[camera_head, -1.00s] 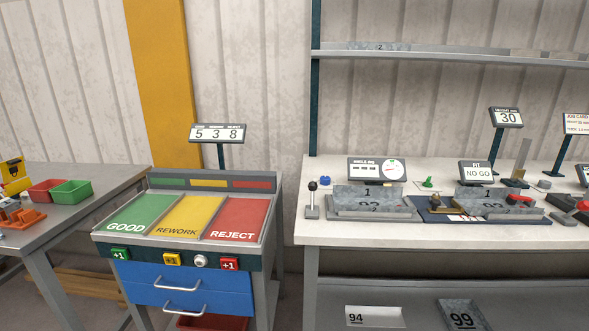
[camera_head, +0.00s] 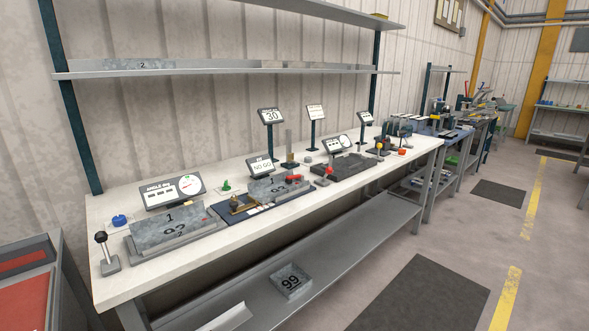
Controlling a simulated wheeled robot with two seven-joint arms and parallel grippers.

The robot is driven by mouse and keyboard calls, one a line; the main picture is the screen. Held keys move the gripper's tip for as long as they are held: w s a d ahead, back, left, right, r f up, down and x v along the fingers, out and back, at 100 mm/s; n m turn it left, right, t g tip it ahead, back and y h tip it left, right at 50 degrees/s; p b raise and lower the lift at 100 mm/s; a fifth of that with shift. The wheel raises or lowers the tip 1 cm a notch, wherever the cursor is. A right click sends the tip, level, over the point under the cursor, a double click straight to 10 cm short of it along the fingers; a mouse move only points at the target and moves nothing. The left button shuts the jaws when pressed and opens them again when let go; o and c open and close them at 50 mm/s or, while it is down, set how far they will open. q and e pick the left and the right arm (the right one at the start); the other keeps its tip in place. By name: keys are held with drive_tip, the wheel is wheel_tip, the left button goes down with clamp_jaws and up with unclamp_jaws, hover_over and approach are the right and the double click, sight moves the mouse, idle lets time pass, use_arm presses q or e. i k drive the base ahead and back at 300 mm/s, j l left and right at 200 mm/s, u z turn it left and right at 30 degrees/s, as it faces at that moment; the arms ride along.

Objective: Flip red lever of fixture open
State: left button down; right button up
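A red lever (camera_head: 295,179) lies low across the right part of a fixture on the long white bench. The fixture has a dark blue base (camera_head: 236,218) and holds a grey metal part (camera_head: 262,190) marked with a 1. A brass-coloured piece (camera_head: 241,204) sits at its left end. A NO GO display (camera_head: 261,167) stands behind it. Another red-topped lever (camera_head: 329,172) stands just right of the fixture. Neither of my grippers shows in the view.
The white bench (camera_head: 147,285) runs from near left to far right. An angle gauge (camera_head: 173,191), a black-knobbed lever (camera_head: 104,250) and a second metal part (camera_head: 165,228) stand at its left. The floor at right is clear.

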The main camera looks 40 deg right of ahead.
sight(329, 171)
drive_tip(key=z, duration=1.55)
